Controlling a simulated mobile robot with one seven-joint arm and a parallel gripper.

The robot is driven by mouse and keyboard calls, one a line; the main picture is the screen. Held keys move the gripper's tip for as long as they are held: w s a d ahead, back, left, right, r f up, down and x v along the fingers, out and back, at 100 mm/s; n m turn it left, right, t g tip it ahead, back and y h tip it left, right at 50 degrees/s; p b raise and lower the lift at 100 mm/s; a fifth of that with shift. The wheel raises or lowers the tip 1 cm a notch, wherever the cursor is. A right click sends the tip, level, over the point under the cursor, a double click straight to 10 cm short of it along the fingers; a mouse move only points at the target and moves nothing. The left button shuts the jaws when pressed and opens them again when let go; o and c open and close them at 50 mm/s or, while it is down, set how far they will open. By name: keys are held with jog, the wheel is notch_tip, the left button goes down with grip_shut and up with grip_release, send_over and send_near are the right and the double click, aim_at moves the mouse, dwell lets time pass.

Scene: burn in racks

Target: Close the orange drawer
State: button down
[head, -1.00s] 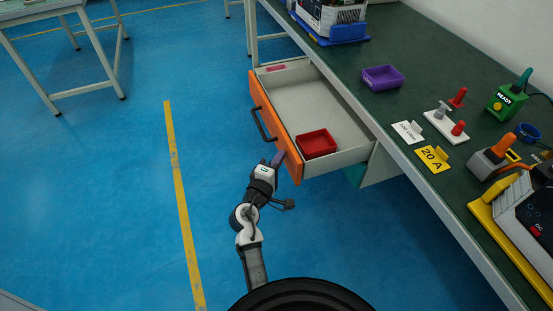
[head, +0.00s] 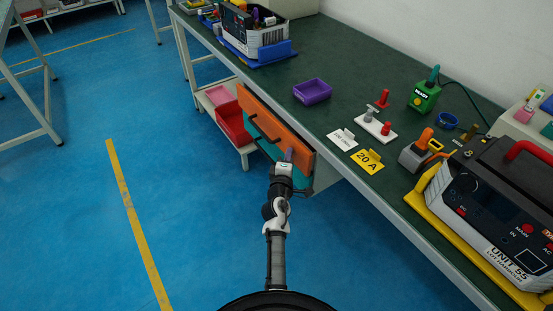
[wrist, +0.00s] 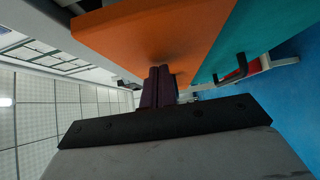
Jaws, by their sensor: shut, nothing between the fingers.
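The orange drawer (head: 279,123) sits under the green-topped bench, its front close below the bench edge and its inside hidden. I cannot tell whether it is fully flush. Its dark handle (head: 262,129) faces the aisle. My gripper (head: 289,155) is shut and empty, with its purple fingertips at the right end of the orange front. In the wrist view the orange front (wrist: 150,35) fills the top middle, and the shut fingers (wrist: 158,88) point at it; contact is unclear. The teal drawer front (head: 295,174) lies just below the orange one.
A red bin (head: 232,122) and a pink bin (head: 217,96) stand on a low shelf left of the drawers. The bench top (head: 345,85) holds a purple tray (head: 312,91), a yellow 20 A card (head: 368,161) and a power unit (head: 490,210).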

jog(key=shift+w+d, duration=0.5)
jog(key=shift+d, duration=0.2)
jog(key=shift+w+d, duration=0.1)
jog(key=shift+d, duration=0.1)
